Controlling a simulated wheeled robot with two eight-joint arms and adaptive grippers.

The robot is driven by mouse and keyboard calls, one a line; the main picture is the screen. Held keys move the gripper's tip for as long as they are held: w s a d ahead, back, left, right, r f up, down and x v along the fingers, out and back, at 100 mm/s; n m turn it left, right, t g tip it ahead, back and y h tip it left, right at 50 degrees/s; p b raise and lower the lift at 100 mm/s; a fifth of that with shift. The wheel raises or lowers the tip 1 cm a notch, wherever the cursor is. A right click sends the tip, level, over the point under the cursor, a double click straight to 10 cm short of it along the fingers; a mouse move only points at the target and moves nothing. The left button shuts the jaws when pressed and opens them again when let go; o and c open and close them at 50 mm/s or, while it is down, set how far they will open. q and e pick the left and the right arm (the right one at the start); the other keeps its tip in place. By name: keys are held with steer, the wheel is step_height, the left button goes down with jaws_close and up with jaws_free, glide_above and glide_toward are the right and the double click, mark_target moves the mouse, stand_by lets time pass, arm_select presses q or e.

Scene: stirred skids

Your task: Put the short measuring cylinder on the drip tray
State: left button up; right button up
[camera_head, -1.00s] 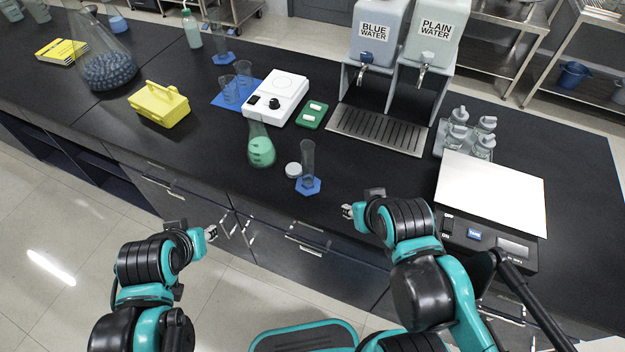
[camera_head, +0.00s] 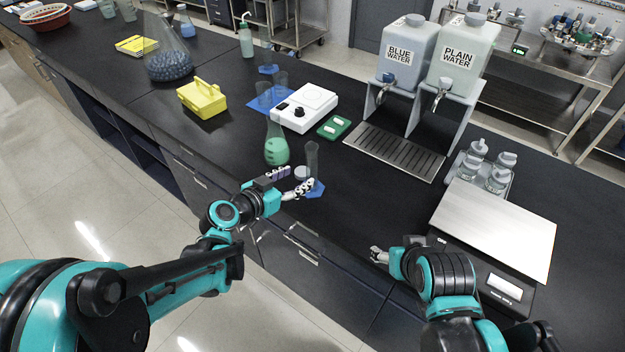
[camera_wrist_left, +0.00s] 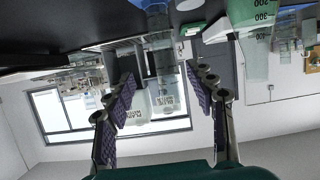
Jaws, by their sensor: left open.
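The short measuring cylinder (camera_head: 312,157) is clear, with a blue six-sided base (camera_head: 315,189). It stands upright near the counter's front edge. My left gripper (camera_head: 297,181) is open just in front and left of it, partly covering the view of its base area. In the left wrist view the cylinder (camera_wrist_left: 160,55) shows between the two spread purple-padded fingers (camera_wrist_left: 163,88), beyond their tips and apart from them. The drip tray (camera_head: 397,152), a slotted metal plate, lies below the water taps and is empty.
A flask of green liquid (camera_head: 276,148) stands just left of the cylinder, and a small white round item (camera_head: 301,172) is beside it. A balance (camera_head: 495,228) and bottles (camera_head: 498,172) stand right. Counter between cylinder and tray is clear.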

mark_target(308, 168)
arm_select(q)
steer(key=shift+w+d+f+t, duration=0.1)
steer(key=shift+w+f+t, duration=0.05)
steer(key=shift+w, duration=0.2)
steer(key=shift+w+d+f+t, duration=0.1)
steer(key=shift+w+t, duration=0.05)
steer(key=shift+w, duration=0.2)
steer(key=b+x, duration=0.2)
steer(key=x, duration=0.5)
steer(key=shift+w+d+b, duration=0.15)
steer(key=shift+w+b, duration=0.15)
steer(key=shift+b, duration=0.1)
steer(key=shift+r, duration=0.15)
steer(key=shift+s, duration=0.1)
jaws_close()
